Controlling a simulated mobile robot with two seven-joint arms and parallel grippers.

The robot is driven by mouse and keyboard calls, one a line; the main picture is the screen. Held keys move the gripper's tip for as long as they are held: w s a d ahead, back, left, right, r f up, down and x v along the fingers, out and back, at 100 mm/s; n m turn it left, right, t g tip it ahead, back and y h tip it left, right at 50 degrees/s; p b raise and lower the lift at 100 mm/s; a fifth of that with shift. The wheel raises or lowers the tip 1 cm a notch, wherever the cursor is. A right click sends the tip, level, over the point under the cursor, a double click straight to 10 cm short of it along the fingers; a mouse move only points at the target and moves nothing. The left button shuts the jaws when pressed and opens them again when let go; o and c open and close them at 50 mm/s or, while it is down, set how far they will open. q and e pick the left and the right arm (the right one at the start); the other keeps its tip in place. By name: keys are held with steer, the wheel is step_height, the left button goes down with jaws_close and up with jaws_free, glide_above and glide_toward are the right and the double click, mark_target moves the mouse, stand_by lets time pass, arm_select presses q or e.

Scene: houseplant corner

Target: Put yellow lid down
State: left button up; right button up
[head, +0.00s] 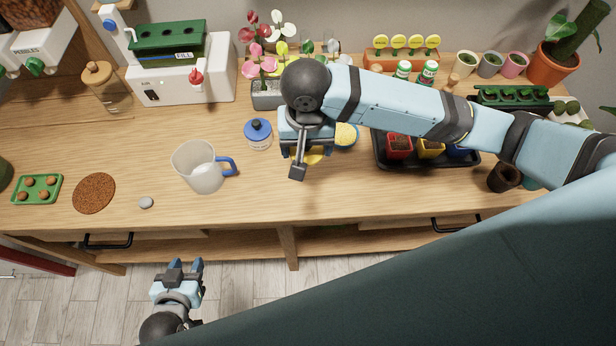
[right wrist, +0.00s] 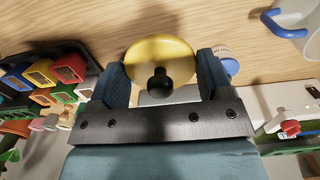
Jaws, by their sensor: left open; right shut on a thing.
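The yellow lid (right wrist: 160,52), a round disc with a dark knob, sits between the two fingers of my right gripper (right wrist: 162,76) in the right wrist view, its knob toward the camera. The gripper hides the rest, and I cannot tell how far the lid is above the wood. My left gripper (head: 186,267) is open and empty, in front of the bench's front edge.
A round yellow-topped container (head: 346,135) stands just right of the right gripper. A blue-lidded jar (head: 258,134) and a clear jug (head: 200,167) stand to its left. A black tray (head: 381,158) of coloured pots is at right. Bare wood (head: 275,195) lies in front.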

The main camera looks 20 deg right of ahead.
mark_target(307, 185)
step_height(307, 185, down, 15)
steer(key=shift+r, duration=0.2)
stand_by(0.3)
steer(key=o, duration=0.9)
steer(key=shift+f, duration=0.1)
step_height(307, 185, up, 12)
steer(key=shift+r, duration=0.15)
